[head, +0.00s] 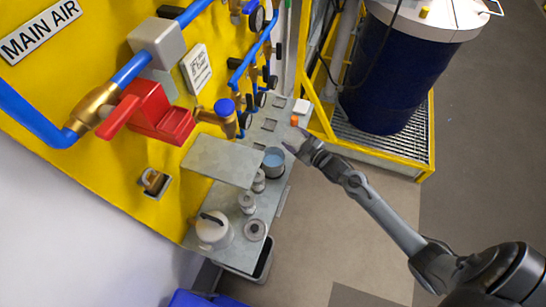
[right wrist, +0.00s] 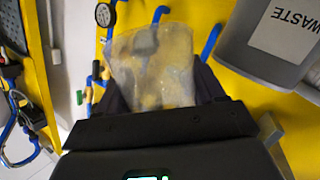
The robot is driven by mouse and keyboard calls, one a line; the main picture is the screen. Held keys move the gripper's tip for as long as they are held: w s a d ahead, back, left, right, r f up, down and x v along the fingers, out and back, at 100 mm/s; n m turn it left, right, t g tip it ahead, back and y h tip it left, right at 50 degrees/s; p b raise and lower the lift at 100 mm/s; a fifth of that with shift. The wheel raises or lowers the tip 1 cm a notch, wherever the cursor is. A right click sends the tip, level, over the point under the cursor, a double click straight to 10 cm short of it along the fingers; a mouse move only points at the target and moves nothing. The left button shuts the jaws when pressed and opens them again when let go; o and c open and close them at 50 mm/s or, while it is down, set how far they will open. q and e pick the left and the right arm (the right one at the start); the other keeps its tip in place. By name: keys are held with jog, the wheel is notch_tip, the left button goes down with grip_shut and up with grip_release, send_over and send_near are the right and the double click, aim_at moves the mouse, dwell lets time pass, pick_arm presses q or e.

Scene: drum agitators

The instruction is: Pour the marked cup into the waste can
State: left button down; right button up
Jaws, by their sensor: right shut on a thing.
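My right gripper (head: 299,147) is beside the right edge of the grey shelf in the head view. In the right wrist view its dark fingers (right wrist: 163,100) are shut on a clear cup (right wrist: 155,70) with a small grey patch on its side. In the head view I cannot make out this cup. The grey waste can (right wrist: 262,48), labelled WASTE, is to the right of the held cup, apart from it in the picture. A grey round container with a blue inside (head: 273,162) stands on the shelf near the gripper; it may be this can. My left gripper is not in view.
The grey shelf (head: 272,198) also holds small metal pieces (head: 247,203) and a white lidded pot (head: 213,230). A raised plate (head: 222,160) covers part of it. The yellow panel (head: 100,170) carries pipes and valves. A blue drum (head: 388,75) stands behind. Floor is clear at right.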

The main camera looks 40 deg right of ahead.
notch_tip(320, 180, down, 6)
jog(key=d+m+t+b, duration=0.1)
jog(key=d+m+b, duration=0.2)
jog(key=m+b, duration=0.1)
jog(key=shift+s+m+y+b, duration=0.3)
jog(key=shift+m+y+b, duration=0.1)
jog(key=shift+b, duration=0.05)
jog(key=shift+f+t, duration=0.2)
jog(key=shift+t, duration=0.1)
